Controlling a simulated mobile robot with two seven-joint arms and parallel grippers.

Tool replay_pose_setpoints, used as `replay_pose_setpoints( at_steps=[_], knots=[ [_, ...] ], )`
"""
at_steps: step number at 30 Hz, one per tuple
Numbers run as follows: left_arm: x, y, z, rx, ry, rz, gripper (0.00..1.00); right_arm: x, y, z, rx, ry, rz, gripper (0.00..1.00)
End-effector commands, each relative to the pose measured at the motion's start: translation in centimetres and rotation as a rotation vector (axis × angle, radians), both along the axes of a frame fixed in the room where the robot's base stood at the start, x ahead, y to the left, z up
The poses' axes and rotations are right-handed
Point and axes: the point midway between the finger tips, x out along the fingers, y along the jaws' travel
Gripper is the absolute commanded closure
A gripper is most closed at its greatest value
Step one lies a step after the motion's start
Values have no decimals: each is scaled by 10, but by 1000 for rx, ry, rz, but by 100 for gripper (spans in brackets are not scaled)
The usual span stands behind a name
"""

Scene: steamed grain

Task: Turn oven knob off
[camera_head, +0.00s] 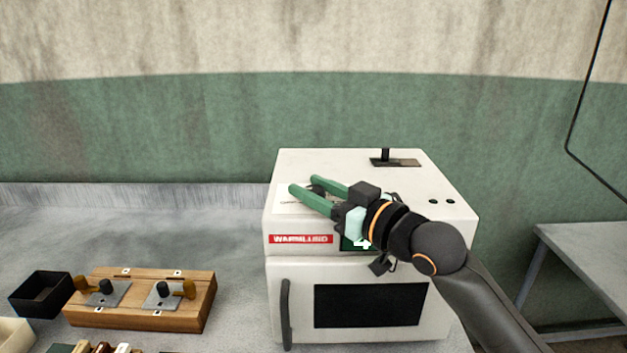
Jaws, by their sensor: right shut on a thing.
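The white oven (288,245) stands on the counter, with a dark window in its front door and a dark vertical handle at the door's left. The dark oven knob (317,189) sits on a pale panel on the oven's top, partly hidden by my fingers. My right gripper (303,184) reaches in from the lower right over the oven top, with its two green fingers shut on the knob, one on either side. The knob's pointing direction cannot be made out. My left gripper is not in view.
A dark lever (385,154) stands in a slot at the oven top's back. A wooden block (190,318) with metal plates and knobs, and a black open box (38,292), are at the left. A grey side table (590,250) is at the right.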

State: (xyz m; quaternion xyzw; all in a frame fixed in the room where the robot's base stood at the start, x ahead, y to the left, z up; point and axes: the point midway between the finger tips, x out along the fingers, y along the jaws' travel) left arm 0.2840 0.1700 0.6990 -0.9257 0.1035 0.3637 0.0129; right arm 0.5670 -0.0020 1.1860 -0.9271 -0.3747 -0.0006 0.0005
Motion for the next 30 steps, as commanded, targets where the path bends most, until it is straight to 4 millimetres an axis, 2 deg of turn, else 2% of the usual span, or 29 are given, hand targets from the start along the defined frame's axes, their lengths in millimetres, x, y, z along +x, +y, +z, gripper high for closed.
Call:
replay_pose_setpoints(
  at_steps=[18, 19, 27, 30],
  knots=[
    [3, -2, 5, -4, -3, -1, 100, 0, 0, -2, -3, 4, 31, 100],
    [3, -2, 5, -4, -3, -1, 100, 0, 0, -2, -3, 4, 31, 53],
    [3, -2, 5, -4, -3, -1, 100, 0, 0, -1, -2, 2, 32, 24],
    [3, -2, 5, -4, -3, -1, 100, 0, 0, -1, -2, 2, 32, 24]
  ],
)
